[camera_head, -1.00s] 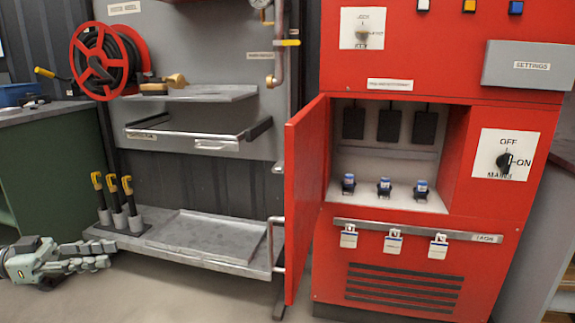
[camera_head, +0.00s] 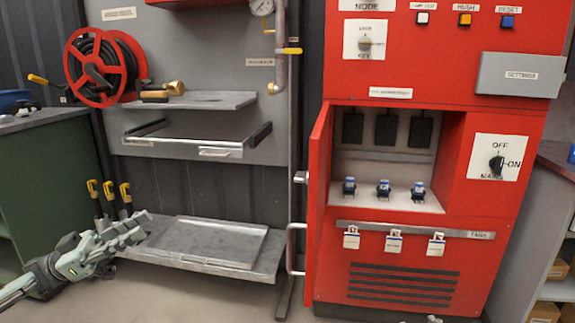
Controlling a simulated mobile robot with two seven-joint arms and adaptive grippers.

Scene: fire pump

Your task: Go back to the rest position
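My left gripper (camera_head: 132,228) is at the lower left, in front of the lower grey shelf and the yellow-handled tools. It points up and to the right, with its arm coming in from the lower left corner. Its fingers are seen from the side, so I cannot tell whether they are open or shut. I see nothing held in it. My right gripper is not recognisable in view; only a tiny pale tip shows at the bottom edge, too small to identify. The red cabinet (camera_head: 470,262) has its door (camera_head: 317,210) standing open on its left side.
Inside the cabinet are three blue-topped switches (camera_head: 384,188). Three padlock-like tags hang from a rail (camera_head: 414,229) below. A hose reel (camera_head: 100,68) and the lower shelf (camera_head: 215,243) are at left. A green bench (camera_head: 45,165) stands far left. Some floor shows in front.

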